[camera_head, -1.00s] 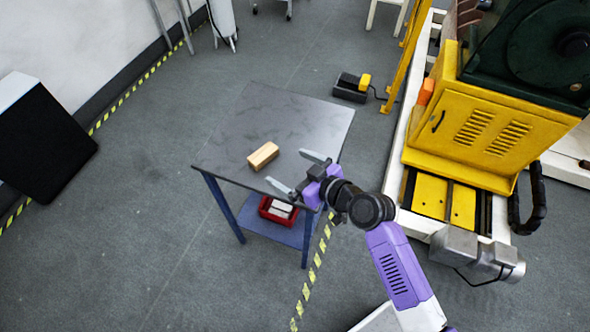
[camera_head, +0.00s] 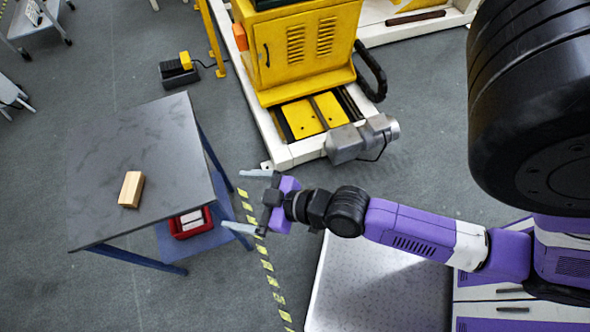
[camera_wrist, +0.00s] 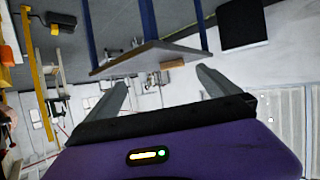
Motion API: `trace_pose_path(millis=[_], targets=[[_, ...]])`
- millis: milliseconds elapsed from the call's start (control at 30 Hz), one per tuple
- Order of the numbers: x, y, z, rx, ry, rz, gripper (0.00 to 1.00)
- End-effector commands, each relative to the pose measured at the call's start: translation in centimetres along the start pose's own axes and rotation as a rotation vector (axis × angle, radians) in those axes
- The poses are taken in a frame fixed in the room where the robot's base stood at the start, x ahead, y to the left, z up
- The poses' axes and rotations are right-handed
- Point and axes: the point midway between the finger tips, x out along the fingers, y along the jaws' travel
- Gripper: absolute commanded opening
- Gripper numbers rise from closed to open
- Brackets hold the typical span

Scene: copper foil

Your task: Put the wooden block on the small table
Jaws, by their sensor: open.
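The wooden block (camera_head: 131,189) lies on the grey top of the small table (camera_head: 160,141), near its left front part. The block also shows in the wrist view (camera_wrist: 173,64), at the table's edge. The small table (camera_wrist: 140,57) appears upside down there. My gripper (camera_head: 238,200) is open and empty, to the right of the table and apart from the block. Its two fingers point left toward the table, and they also show in the wrist view (camera_wrist: 161,88).
A red bin (camera_head: 190,229) with white items sits on the table's blue lower shelf. A yellow machine (camera_head: 300,50) stands at the back on a white base. A black and yellow pedal (camera_head: 180,70) lies on the floor behind the table. Open floor lies left of the table.

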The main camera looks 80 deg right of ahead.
Motion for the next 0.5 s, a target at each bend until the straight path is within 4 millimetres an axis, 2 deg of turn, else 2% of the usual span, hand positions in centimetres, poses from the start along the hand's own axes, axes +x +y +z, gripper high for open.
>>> trace_pose_path(millis=[33,100,300,400,500], targets=[[-2.5,-0.3,0.2,0.000,0.001,0.008,1.00],[-5.4,-0.5,-0.2,0.004,0.019,0.022,1.00],[-13.0,-1.6,-3.0,0.020,0.082,0.022,1.00],[-15.6,-2.1,-4.6,0.028,0.109,0.010,1.00],[-17.2,-2.5,-5.8,0.034,0.128,-0.002,1.00]])
